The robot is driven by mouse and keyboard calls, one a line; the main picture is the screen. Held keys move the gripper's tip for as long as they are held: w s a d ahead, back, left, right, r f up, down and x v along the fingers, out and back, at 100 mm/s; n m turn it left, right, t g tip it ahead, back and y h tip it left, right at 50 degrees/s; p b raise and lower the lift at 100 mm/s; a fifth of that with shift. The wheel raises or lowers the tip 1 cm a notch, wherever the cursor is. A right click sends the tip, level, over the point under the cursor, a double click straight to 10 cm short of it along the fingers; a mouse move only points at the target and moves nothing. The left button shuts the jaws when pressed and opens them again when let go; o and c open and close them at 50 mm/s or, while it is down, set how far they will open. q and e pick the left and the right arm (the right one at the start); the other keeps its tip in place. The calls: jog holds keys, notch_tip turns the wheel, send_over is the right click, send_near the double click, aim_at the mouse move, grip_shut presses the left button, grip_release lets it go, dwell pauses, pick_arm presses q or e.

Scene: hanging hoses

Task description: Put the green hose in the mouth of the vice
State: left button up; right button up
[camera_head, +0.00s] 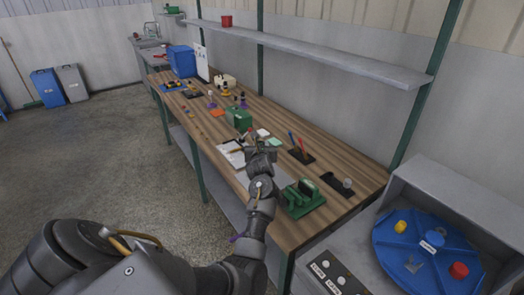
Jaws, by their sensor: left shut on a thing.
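My left gripper (259,151) is over the middle of the workbench, at the end of the dark arm that comes in from the bottom left. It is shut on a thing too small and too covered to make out. The green vice (303,200) stands at the near front edge of the bench, below and to the right of the gripper, apart from it. I cannot tell its mouth clearly. I cannot make out a green hose for certain. My right gripper is not in view.
The wooden workbench (345,199) carries a green box (239,119), white papers (232,156), a dark holder with red and blue tools (301,152) and a dark stand (338,184). A grey shelf (315,55) hangs above. A blue turntable (427,257) is at the right.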

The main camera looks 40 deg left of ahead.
pick_arm(q)
jog(key=s+d+r+m+t+h, duration=0.1)
jog(key=s+d+m+h, duration=0.3)
jog(key=s+d, duration=0.6)
jog(key=s+d+r+m+t+h, duration=0.2)
jog(key=s+d+h, duration=0.3)
jog(key=s+d, duration=0.5)
jog(key=d+m, duration=0.1)
jog(key=d, duration=0.8)
jog(key=shift+s+m+t+h, duration=0.3)
jog(key=shift+s+m+h, duration=0.05)
jog(key=shift+m+h, duration=0.05)
